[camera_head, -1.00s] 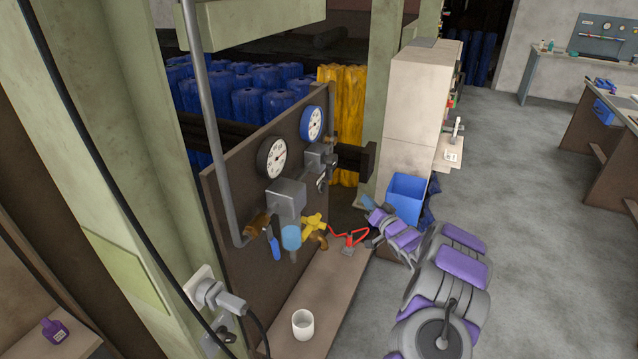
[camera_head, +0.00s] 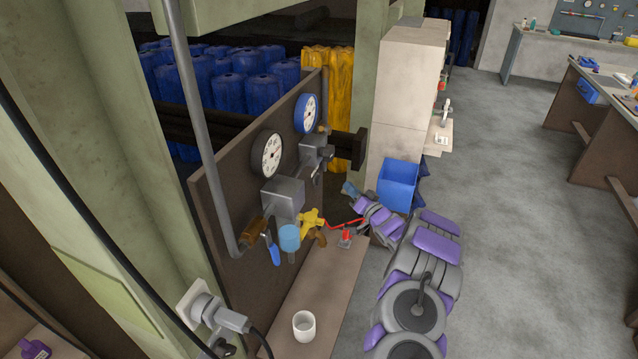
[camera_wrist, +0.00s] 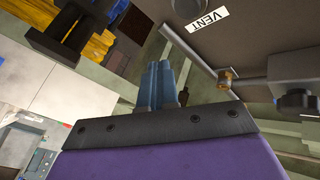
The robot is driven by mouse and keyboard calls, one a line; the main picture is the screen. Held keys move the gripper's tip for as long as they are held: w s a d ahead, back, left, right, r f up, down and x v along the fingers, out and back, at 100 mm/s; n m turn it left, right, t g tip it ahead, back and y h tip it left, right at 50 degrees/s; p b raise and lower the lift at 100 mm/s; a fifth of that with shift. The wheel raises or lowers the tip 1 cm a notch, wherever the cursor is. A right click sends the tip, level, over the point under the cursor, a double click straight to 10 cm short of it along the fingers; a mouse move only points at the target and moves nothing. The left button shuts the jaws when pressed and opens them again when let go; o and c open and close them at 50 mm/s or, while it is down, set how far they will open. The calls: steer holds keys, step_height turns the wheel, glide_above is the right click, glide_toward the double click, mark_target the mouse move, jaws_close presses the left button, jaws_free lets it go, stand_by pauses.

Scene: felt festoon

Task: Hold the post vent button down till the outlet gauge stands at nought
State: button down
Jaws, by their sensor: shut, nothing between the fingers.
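The upright brown panel (camera_head: 225,205) carries a black-rimmed gauge (camera_head: 267,153) and a blue-rimmed gauge (camera_head: 306,113). The black-rimmed gauge's needle points off to the right; the blue-rimmed one is too small to read. A white VENT label (camera_wrist: 207,20) shows upside down in the wrist view, with a brass fitting (camera_wrist: 228,78) below it in the picture. I cannot tell whether that fitting is the button. My gripper (camera_head: 348,188) has blue fingers, shut and empty, off the panel's far end. In the wrist view the fingers (camera_wrist: 162,86) appear apart from the fitting.
A grey block (camera_head: 283,199), yellow valve (camera_head: 311,220) and light-blue bowl (camera_head: 290,238) are on the panel. A white cup (camera_head: 304,326) stands on the ledge (camera_head: 335,285) below. A blue bin (camera_head: 398,185) is behind my arm. The floor at right is clear.

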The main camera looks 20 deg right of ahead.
mark_target(318, 180)
steer(key=w+a+b, duration=0.2)
steer(key=w+a, duration=0.2)
steer(key=a, duration=0.1)
steer(key=shift+w+a+b, duration=0.15)
steer(key=shift+a+b, duration=0.15)
stand_by(2.0)
steer(key=shift+w+a, duration=0.2)
steer(key=shift+a, duration=0.1)
steer(key=shift+w+a, duration=0.3)
steer(key=shift+a, duration=0.1)
stand_by(4.5)
